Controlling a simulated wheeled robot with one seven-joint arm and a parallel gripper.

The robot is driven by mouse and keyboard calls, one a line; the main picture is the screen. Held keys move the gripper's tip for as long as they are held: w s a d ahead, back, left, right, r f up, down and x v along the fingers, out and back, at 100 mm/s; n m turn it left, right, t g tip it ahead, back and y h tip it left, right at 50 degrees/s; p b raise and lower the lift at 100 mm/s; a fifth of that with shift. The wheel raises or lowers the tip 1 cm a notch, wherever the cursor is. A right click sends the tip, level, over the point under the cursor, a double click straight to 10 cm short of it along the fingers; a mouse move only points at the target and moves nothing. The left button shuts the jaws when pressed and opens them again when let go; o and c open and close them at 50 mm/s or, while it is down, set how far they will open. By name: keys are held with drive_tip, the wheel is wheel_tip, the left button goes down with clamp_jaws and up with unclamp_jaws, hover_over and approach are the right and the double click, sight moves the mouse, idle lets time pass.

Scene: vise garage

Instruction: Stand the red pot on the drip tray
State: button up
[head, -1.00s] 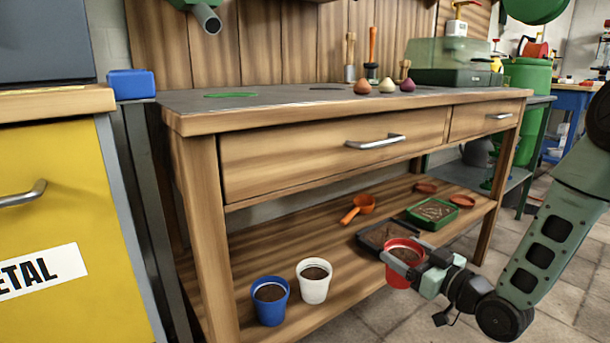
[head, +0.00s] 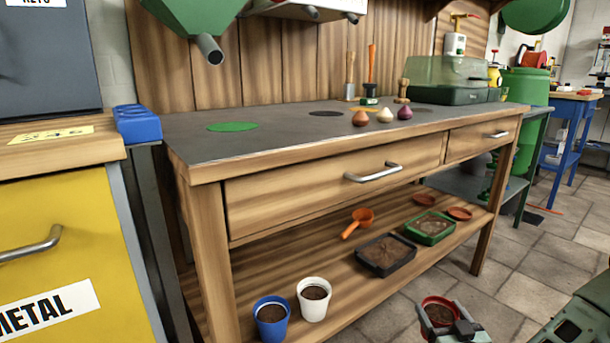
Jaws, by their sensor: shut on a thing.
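The red pot (head: 437,313) has dark soil in it and shows at the bottom right, partly cut off by the picture's lower edge. My gripper (head: 448,322) is shut on the pot at its rim. It holds the pot upright or nearly so, out in front of the bench's lower shelf, apart from the bench. No drip tray is plain to me. A black tray (head: 386,255) with soil, a green tray (head: 430,229) with soil and two small terracotta saucers (head: 460,213) (head: 424,199) lie on the lower shelf.
The lower shelf also holds a blue pot (head: 271,318), a white pot (head: 314,299) and an orange scoop (head: 357,222). The benchtop (head: 290,124) has flat coloured discs, including a green one (head: 232,127), and several bulbs. Its front left is clear.

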drive_tip(key=shift+s+d+f+m+h, duration=0.15)
drive_tip(key=shift+s+d+m+h, duration=0.15)
drive_tip(key=shift+d+h, duration=0.1)
drive_tip(key=shift+d+r+p, duration=0.1)
drive_tip(key=shift+r+p, duration=0.15)
drive_tip(key=shift+p, duration=0.35)
drive_tip(key=w+r+p, duration=0.2)
drive_tip(key=r+p, duration=1)
drive_tip(key=r, duration=0.5)
drive_tip(key=w+r+p, duration=0.2)
drive_tip(key=r+p, duration=1.1)
drive_tip(key=r, duration=0.4)
drive_tip(key=w+r+p, duration=0.3)
drive_tip(key=r+p, duration=0.9)
drive_tip(key=r, duration=0.4)
drive_tip(key=s+d+f, duration=0.2)
drive_tip(key=s+f, duration=0.5)
drive_tip(key=f, duration=0.4)
drive_tip(key=s+a+f, duration=0.2)
drive_tip(key=s+f, duration=0.3)
drive_tip(key=s, duration=0.4)
